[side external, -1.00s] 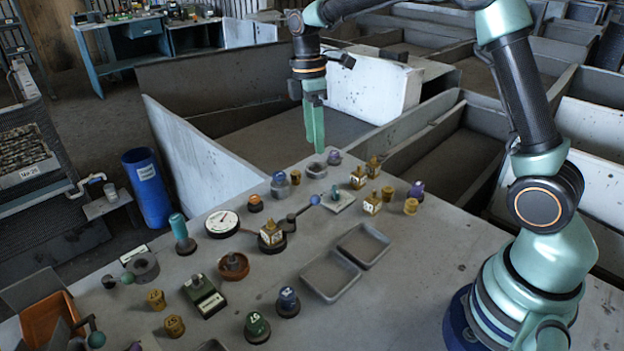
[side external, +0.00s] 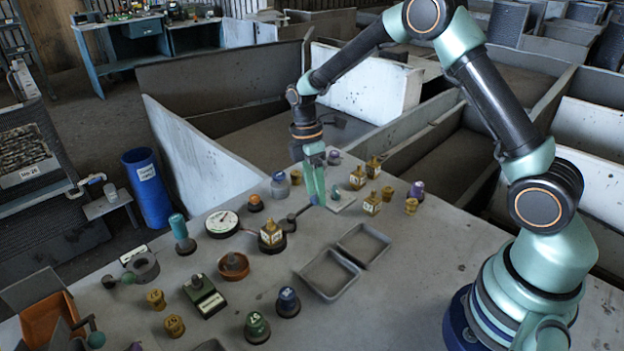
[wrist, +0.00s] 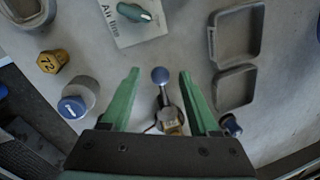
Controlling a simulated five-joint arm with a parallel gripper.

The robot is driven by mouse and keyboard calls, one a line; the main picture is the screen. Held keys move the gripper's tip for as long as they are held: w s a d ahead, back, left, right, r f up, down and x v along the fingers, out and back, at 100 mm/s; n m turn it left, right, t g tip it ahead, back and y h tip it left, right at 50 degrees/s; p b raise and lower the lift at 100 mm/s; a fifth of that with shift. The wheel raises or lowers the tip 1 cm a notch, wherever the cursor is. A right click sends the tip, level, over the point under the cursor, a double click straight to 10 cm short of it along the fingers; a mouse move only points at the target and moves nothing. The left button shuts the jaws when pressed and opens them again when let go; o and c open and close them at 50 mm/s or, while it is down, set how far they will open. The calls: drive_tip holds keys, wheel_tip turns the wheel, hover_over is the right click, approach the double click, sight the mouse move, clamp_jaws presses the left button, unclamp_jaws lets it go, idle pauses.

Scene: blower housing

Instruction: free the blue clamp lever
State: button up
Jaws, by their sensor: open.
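The clamp lever is a dark arm with a blue ball knob (side external: 313,200), reaching up and right from a round dark clamp (side external: 272,243). A brass block (side external: 271,232) sits in the clamp. My gripper (side external: 319,202) points down at the knob end, low over the table. In the wrist view the blue ball knob (wrist: 160,75) shows between the two green fingers of my open gripper (wrist: 158,72), with a gap on each side. The lever's shaft runs back toward the brass block (wrist: 172,128), which is partly hidden by the gripper body.
A plate with a green knob (side external: 337,195) lies close to the right of my gripper. A white gauge (side external: 222,222) stands left of the lever. Two empty grey trays (side external: 358,262) lie in front. Several brass pieces (side external: 372,204) stand at the right. A grey blue-topped cylinder (wrist: 80,97) is left of my fingers.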

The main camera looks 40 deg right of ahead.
drive_tip(key=shift+s+f, duration=0.1)
drive_tip(key=shift+f, duration=0.5)
clamp_jaws()
drive_tip(key=shift+r, duration=0.1)
idle(1.0)
